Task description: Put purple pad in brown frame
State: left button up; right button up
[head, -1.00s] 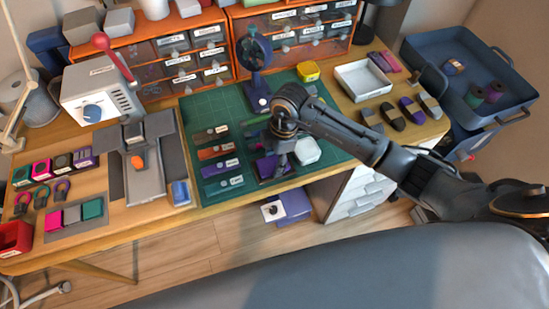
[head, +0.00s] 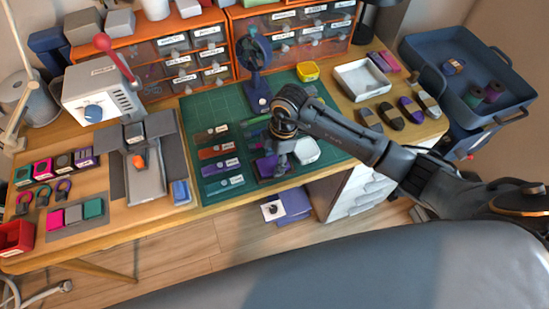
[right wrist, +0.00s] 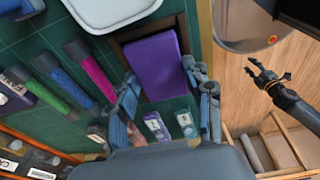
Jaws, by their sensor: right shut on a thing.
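The purple pad (right wrist: 153,64) is between the fingers of my right gripper (right wrist: 160,88) in the right wrist view, and the gripper is shut on it. The brown frame (right wrist: 148,28) shows as a dark border along the pad's far edge and sides. The pad lies over the frame, slightly turned against it; I cannot tell whether it is fully seated. In the head view the pad (head: 266,165) is partly hidden by my right gripper (head: 281,170). My left gripper (right wrist: 265,80) is open and empty in the right wrist view, over the floor.
A white tray (head: 304,150) stands right beside the pad. Labelled coloured strips (head: 220,167) lie to the left on the green mat (head: 200,110). A round magnifier on a stand (head: 256,60) rises behind. The table's front edge is close.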

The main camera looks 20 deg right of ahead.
jog(key=shift+s+f, duration=0.1)
jog(key=shift+f, duration=0.1)
jog(key=o, duration=1.3)
jog(key=r, duration=0.4)
jog(key=d+r, duration=0.1)
jog(key=r, duration=0.7)
jog(key=shift+d, duration=0.4)
